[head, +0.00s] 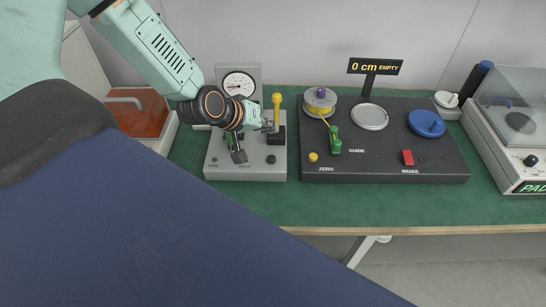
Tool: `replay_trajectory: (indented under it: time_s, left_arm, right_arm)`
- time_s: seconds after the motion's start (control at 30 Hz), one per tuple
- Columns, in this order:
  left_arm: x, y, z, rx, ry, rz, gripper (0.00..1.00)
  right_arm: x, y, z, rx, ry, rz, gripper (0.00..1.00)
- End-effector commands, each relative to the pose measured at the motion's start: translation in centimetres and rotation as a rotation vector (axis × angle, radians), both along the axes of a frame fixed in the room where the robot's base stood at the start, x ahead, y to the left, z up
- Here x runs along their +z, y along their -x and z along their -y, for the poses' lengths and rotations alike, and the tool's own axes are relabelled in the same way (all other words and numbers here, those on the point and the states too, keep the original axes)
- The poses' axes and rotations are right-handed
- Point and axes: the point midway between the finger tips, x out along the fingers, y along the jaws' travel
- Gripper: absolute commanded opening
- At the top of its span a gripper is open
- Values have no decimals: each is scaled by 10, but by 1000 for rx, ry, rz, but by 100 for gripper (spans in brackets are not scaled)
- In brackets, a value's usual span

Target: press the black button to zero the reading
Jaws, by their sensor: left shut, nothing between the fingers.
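My left gripper (267,124) comes in from the upper left over the grey gauge unit (262,173). It is shut and empty, beside the yellow-knobbed lever (276,99). A small round black button (271,159) is on the front right of the gauge unit, below and apart from the gripper. A smaller dark round spot (214,160) is at its front left, with a label too small to read. The round white dial (239,84) stands at the back; its reading is too small to tell. My right gripper is not in view.
Right of the gauge unit, a black panel (380,170) carries a spool (320,100), a yellow button (313,157) near the word ZERO, a red switch (407,157) and a blue disc (426,123). A sign (375,66) reads 0 cm EMPTY. The green bench front (330,205) is clear.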

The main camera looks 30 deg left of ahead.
Motion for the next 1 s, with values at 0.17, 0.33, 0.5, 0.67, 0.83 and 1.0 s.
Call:
replay_trajectory:
  time_s: [0.17, 0.33, 0.5, 0.67, 0.83, 1.0]
  left_arm:
    - [-17, -2, 1, -2, -1, 0, 0]
    - [-35, -3, 1, -1, 0, -1, 0]
    - [-52, -4, 1, -2, -1, -1, 0]
    - [-68, -4, 1, -2, -1, -1, 0]
    - [-82, -4, 1, -2, -1, -1, 0]
    - [-86, -4, 1, -2, -1, 0, 0]
  right_arm:
    - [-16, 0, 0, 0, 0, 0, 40]
    - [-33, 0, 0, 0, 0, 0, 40]
    - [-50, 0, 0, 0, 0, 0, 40]
    - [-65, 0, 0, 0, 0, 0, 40]
    - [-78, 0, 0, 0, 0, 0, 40]
    - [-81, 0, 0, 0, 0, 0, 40]
